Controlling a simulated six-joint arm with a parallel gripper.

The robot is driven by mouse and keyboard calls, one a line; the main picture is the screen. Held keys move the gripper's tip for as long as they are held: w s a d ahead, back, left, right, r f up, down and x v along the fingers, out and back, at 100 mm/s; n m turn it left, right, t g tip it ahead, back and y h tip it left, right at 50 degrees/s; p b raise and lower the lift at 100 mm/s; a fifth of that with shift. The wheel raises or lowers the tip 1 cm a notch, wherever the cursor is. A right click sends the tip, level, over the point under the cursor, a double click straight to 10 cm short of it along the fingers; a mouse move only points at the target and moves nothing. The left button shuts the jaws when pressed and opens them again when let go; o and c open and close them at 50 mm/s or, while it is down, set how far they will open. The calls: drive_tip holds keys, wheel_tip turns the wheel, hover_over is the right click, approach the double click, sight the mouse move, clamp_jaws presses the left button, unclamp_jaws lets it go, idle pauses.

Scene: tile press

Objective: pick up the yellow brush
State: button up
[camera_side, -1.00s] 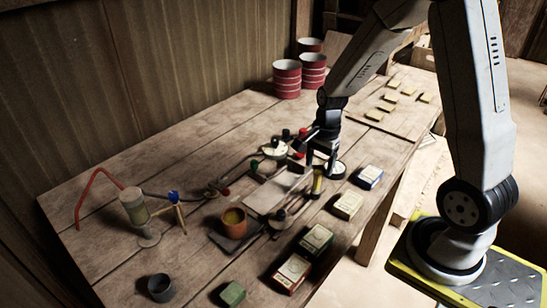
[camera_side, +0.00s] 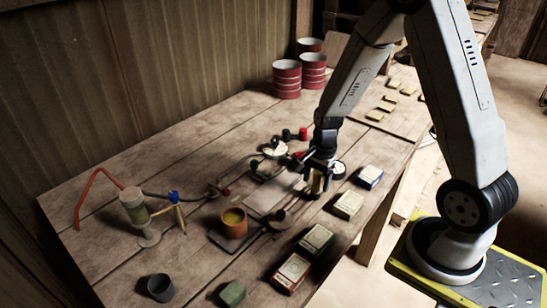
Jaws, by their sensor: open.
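A small upright yellow object, which looks like the yellow brush (camera_side: 316,184), stands on the wooden table at the right edge of the press area. My gripper (camera_side: 318,179) points down over it, with its dark fingers open. The fingers are beside the yellow object and hide much of it. I cannot tell whether they touch it.
A pale flat plate (camera_side: 268,195) lies just left of my gripper. An orange pot (camera_side: 234,224) stands front left. Red tins (camera_side: 287,79) stand at the back.

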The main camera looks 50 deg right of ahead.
drive_tip(key=shift+c, duration=0.2)
clamp_jaws()
drive_tip(key=shift+r, duration=0.15)
drive_tip(key=shift+r, duration=4.9)
